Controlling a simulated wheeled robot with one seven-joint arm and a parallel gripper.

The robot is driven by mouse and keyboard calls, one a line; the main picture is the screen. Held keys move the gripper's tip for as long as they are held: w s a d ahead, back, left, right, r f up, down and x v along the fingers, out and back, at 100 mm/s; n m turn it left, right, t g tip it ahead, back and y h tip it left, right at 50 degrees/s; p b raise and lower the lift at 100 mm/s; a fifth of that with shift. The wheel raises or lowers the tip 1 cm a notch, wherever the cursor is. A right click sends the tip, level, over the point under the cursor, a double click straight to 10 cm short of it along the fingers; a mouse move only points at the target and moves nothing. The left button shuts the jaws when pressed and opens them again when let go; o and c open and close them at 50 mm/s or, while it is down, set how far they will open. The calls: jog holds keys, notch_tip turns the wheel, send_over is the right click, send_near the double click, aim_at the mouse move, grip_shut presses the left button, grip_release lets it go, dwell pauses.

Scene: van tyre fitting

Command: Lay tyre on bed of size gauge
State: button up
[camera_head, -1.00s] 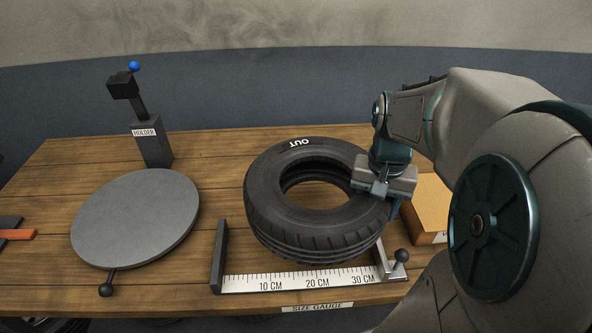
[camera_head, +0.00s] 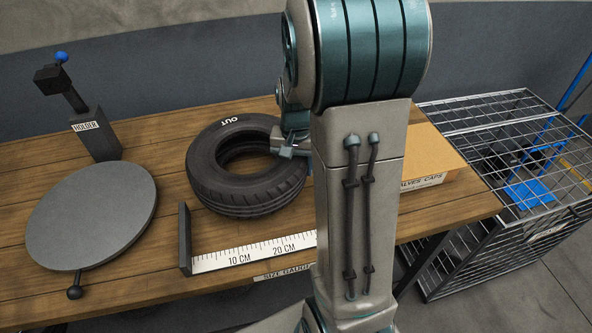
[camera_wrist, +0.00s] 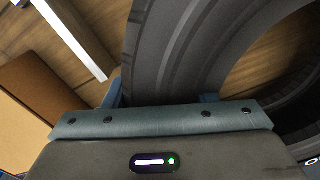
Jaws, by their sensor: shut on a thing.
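The black tyre (camera_head: 205,170), marked OUT on its upper sidewall, lies roughly flat behind the ruler of the size gauge. Whether it rests on the table or hangs just above cannot be told. The size gauge (camera_head: 240,254) has a white scale and a dark upright stop (camera_head: 185,238) at its left end; my arm hides its right end. My gripper (camera_head: 292,148) is shut on the tyre's right side, partly behind my arm. In the wrist view the tyre (camera_wrist: 175,50) passes between the fingers (camera_wrist: 162,96).
A grey round plate (camera_head: 92,215) and the holder post (camera_head: 95,135) stand on the left of the wooden table (camera_head: 150,125). A carton of valve caps (camera_head: 430,160) sits on the right. A wire cage (camera_head: 480,125) stands beyond the table's right edge.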

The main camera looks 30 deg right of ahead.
jog(key=shift+f, duration=1.25)
jog(key=shift+f, duration=0.2)
jog(key=o, duration=1.5)
jog(key=shift+o, duration=0.2)
